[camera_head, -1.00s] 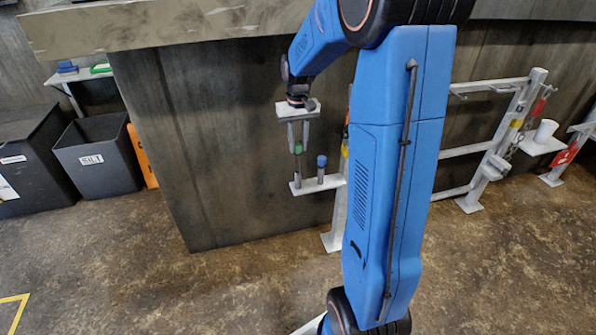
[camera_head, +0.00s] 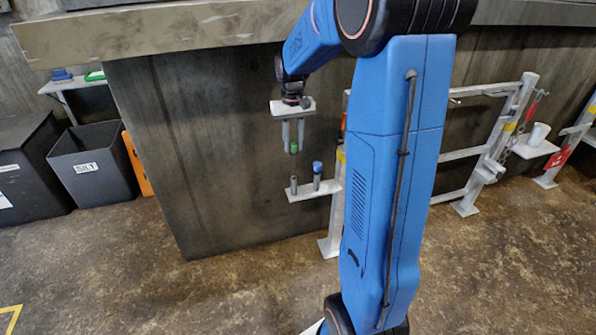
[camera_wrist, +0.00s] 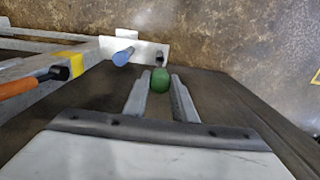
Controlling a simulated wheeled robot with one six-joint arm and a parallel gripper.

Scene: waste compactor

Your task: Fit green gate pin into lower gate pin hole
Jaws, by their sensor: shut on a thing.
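My gripper (camera_head: 293,142) points down in front of the dark wall and is shut on the green gate pin. The green gate pin (camera_head: 294,148) has a green head between the fingers and a thin grey shank hanging upright. Its lower end is close above or just inside a short grey sleeve (camera_head: 294,186) on a white shelf; I cannot tell which. I cannot make out the lower gate pin hole.
A grey metal gate frame (camera_head: 462,154) with rails stands at the right, partly hidden by my arm. A white bracket with a cup (camera_head: 538,134) and a red tag (camera_head: 557,160) hang there. The SILT bin (camera_head: 95,165) stands left. An orange-handled tool (camera_wrist: 28,84) is near the post.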

